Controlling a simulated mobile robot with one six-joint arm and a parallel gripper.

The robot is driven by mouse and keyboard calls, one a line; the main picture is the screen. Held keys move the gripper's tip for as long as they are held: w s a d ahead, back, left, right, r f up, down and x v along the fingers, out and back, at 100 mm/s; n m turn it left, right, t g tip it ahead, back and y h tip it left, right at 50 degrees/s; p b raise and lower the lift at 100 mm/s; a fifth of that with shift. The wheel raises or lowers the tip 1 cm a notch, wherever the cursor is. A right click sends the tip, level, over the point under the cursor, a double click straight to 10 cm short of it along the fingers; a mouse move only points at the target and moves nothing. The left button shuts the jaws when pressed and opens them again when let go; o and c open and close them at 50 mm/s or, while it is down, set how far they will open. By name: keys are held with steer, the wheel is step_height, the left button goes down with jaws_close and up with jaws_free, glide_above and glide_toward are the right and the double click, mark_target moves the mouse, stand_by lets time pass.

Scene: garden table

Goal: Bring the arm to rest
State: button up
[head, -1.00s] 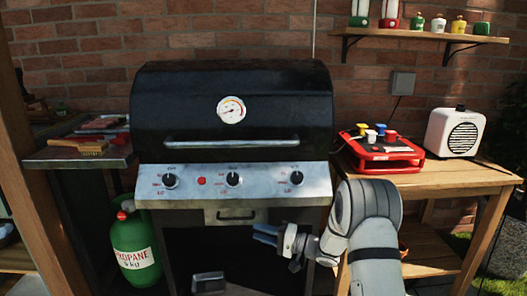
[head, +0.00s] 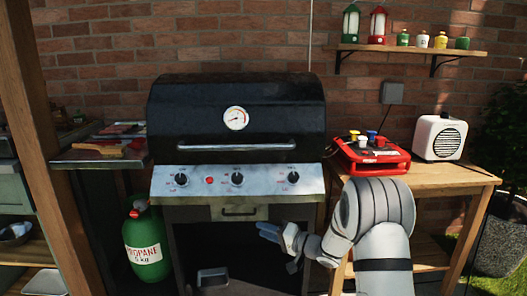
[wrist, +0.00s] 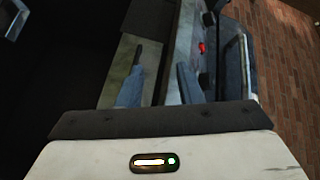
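My arm reaches up from the bottom right of the head view and bends left. My gripper (head: 262,230) is in front of the lower part of the grill, just below the control panel's height. In the wrist view my gripper (wrist: 161,62) shows two bluish fingers apart with nothing between them. The black grill (head: 236,112) has its lid closed. I cannot tell the exact gap between my gripper and the grill.
A wooden side table (head: 440,176) on the right holds a red case (head: 370,158) and a white speaker (head: 438,138). A green propane tank (head: 146,243) stands left of the grill. A wooden post (head: 52,130) rises at the left. A shelf (head: 408,49) with lanterns hangs above.

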steer(key=d+r+t+h+p, duration=0.2)
steer(key=d+r+h+p, duration=0.25)
steer(key=r, duration=0.45)
steer(key=d+r+t+h+p, duration=0.2)
steer(key=d+r+h+p, duration=0.25)
steer(key=r, duration=0.45)
steer(key=s+d+r+m+g+h+p, duration=0.1)
steer(key=s+d+r+h+p, duration=0.3)
steer(key=s+r+h, duration=0.15)
steer(key=s+r+n+g+p, duration=0.1)
steer(key=s+r+g+p, duration=0.1)
steer(key=s, duration=0.8)
steer(key=s+r+n+g+p, duration=0.1)
steer(key=s+r+g+p, duration=0.2)
steer(key=s, duration=0.8)
steer(key=s+d+r+n+g+p, duration=0.1)
steer(key=s+r+g+p, duration=0.2)
steer(key=s+p, duration=0.3)
steer(key=s+g, duration=0.1)
steer(key=s, duration=0.4)
steer(key=shift+p, duration=0.3)
steer(key=shift+h, duration=0.25)
